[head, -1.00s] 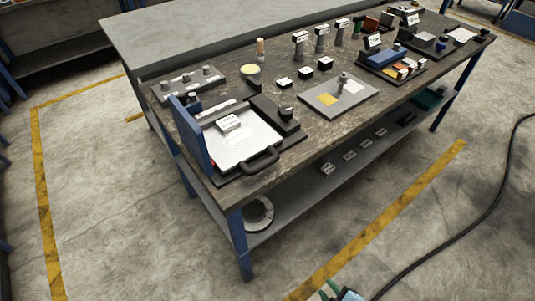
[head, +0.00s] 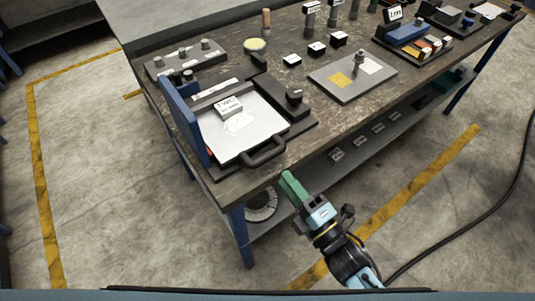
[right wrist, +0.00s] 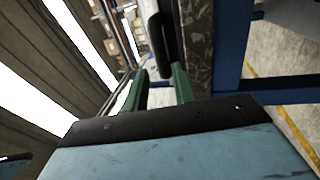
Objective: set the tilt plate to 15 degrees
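The tilt plate (head: 242,137), a pale flat plate with a block lying on it, is on the near left part of the workbench, beside a blue upright (head: 186,122). Its black handle (head: 264,153) sticks out at the front edge. My right gripper (head: 289,180), with green fingers, is in front of the bench edge, below and right of the handle and apart from it. In the right wrist view its fingers (right wrist: 160,75) are spread and empty, with a dark rounded bar (right wrist: 160,32), seemingly the handle, ahead of them. My left gripper is not in view. No angle reading is legible.
A grey board (head: 352,79) with a yellow square and a post stands right of the plate. A block with knobs (head: 186,60) is behind it. A blue tray (head: 410,35) is farther right. The floor in front of the bench is clear, except for a black cable (head: 450,252).

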